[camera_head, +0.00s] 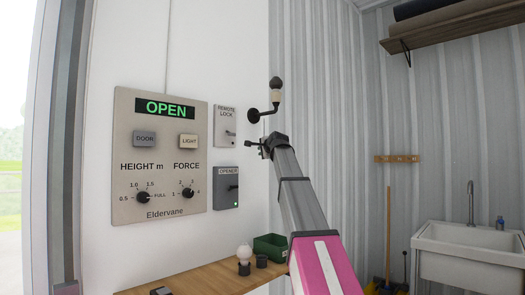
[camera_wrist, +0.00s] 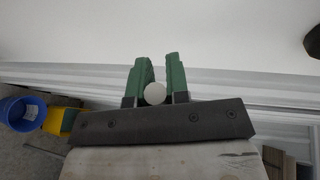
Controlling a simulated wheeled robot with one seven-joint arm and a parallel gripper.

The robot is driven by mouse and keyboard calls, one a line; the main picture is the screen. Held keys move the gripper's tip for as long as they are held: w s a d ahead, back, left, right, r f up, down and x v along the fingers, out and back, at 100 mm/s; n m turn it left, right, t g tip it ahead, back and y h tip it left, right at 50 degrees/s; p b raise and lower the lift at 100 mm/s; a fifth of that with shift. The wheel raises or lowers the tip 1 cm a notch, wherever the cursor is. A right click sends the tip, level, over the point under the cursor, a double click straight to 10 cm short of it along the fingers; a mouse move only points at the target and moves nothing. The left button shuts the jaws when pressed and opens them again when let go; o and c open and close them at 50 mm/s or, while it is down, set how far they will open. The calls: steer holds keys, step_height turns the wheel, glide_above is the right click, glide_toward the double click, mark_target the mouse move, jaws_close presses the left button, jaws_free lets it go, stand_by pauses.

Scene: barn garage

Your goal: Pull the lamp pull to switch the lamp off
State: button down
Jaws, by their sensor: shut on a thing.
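The wall lamp (camera_head: 275,97) has a black arm and round mount, a pale middle and a dark round top. I cannot tell whether it is lit. My gripper (camera_head: 262,146) is just below the lamp's mount, close to the white wall. In the wrist view my gripper (camera_wrist: 157,60) has two green fingers, with a pale round ball, the lamp pull (camera_wrist: 155,93), between them near their base. The fingers are shut on it. Any cord is not visible, and the pull is hidden in the head view.
Left of my gripper are the control panel (camera_head: 160,155), a remote lock box (camera_head: 225,126) and an opener box (camera_head: 225,188). Below is a wooden shelf (camera_head: 190,275) with a green bin (camera_head: 271,246). A sink (camera_head: 468,245) stands at right. The wrist view shows a blue bucket (camera_wrist: 22,112).

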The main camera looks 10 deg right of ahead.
steer(key=c, duration=1.1)
jaws_free()
steer(key=v, duration=1.1)
steer(key=shift+w+d, duration=0.1)
